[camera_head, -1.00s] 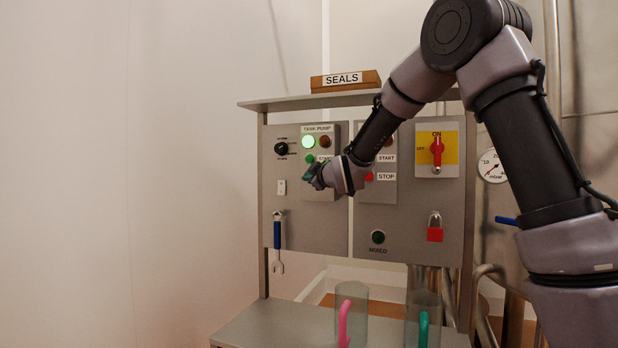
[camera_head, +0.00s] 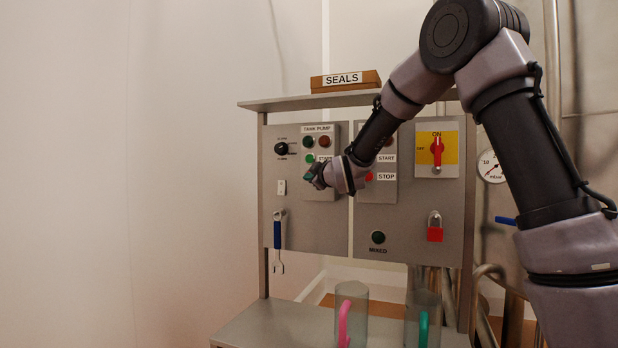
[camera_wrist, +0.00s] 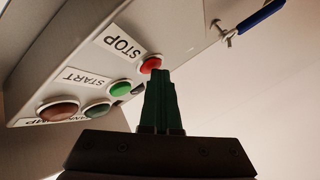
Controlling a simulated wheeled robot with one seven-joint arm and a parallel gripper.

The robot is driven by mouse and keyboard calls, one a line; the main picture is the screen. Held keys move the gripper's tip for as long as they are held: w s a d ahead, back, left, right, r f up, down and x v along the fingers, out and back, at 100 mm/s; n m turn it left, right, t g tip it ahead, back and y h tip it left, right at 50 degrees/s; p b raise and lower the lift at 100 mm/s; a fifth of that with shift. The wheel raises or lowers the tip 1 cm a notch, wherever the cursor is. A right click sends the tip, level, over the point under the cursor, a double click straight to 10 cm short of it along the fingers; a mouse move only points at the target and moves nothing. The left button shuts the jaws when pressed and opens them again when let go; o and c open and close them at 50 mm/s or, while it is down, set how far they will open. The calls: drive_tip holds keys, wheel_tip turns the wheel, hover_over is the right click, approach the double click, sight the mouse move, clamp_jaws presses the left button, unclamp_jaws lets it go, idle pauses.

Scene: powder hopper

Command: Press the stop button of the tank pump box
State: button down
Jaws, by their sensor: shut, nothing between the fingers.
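The tank pump box (camera_head: 326,133) is on the left half of the grey panel. Its green lamp (camera_head: 308,141) is dark, and a dark red-brown lamp (camera_head: 325,141) sits beside it. The green start button (camera_head: 310,158) shows below. My gripper (camera_head: 316,179) is shut and covers the stop button in the head view. In the wrist view the red stop button (camera_wrist: 150,64) shows beside the STOP label (camera_wrist: 123,47), and the tips of my shut gripper (camera_wrist: 158,74) are right at its edge. I cannot tell whether they touch it. The green start button also shows there (camera_wrist: 121,88).
A second box with START and STOP labels (camera_head: 386,176) stands just right of my gripper. A red switch on yellow (camera_head: 437,148), a red padlock (camera_head: 435,232) and a hanging wrench (camera_head: 278,240) are on the panel. Clear jugs (camera_head: 351,312) stand below. The left side is free.

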drive_tip(key=shift+s, duration=0.1)
drive_tip(key=shift+s+a, duration=0.25)
drive_tip(key=shift+s, duration=0.35)
drive_tip(key=shift+s, duration=0.1)
drive_tip(key=s, duration=0.1)
drive_tip(key=s+a, duration=0.1)
drive_tip(key=s, duration=0.2)
drive_tip(key=shift+s+a, duration=0.3)
drive_tip(key=shift+a, duration=0.05)
idle(0.5)
